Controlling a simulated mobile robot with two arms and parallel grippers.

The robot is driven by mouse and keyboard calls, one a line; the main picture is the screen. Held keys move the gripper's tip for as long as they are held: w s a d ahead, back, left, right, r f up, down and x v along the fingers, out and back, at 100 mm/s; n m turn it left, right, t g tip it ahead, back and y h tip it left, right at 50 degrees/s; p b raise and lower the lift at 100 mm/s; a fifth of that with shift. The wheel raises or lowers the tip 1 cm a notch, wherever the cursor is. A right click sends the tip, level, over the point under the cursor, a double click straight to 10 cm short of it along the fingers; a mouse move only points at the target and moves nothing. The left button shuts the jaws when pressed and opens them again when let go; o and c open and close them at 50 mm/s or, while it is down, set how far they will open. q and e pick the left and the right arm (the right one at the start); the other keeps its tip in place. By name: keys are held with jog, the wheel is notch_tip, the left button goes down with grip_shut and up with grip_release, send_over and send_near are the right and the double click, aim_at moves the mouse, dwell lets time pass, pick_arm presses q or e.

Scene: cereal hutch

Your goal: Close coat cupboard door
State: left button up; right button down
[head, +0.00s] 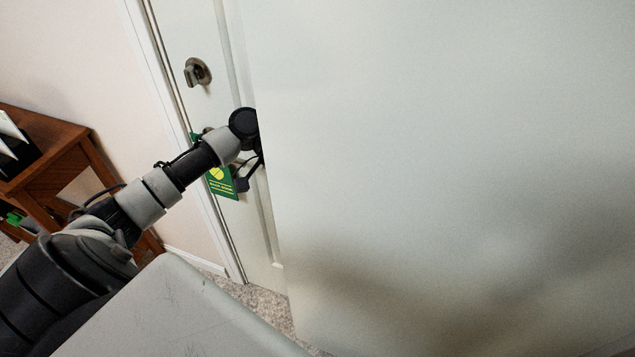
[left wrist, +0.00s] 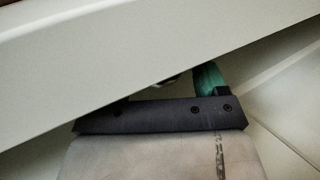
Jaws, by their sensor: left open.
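A large plain pale door panel (head: 450,150), apparently the coat cupboard door, fills the right of the head view, very close. Its left edge runs down the picture. My left arm reaches to this edge, and the end of the arm is hidden behind the panel. In the left wrist view my left gripper (left wrist: 160,112) shows its dark mounting bar, and a pale panel edge (left wrist: 120,70) cuts across in front of it. The gripper is open; its fingertips are mostly hidden. I cannot tell whether it touches the panel. My right gripper is out of view.
Behind the arm stands another white door (head: 215,110) with a round metal lock (head: 197,72) and a green hanging sign (head: 222,184). A brown wooden table (head: 60,150) stands at the left wall. A strip of carpet (head: 268,305) shows below.

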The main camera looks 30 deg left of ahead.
pick_arm(q)
jog(key=shift+x, duration=0.9)
jog(key=shift+c, duration=0.3)
jog(key=c, duration=1.2)
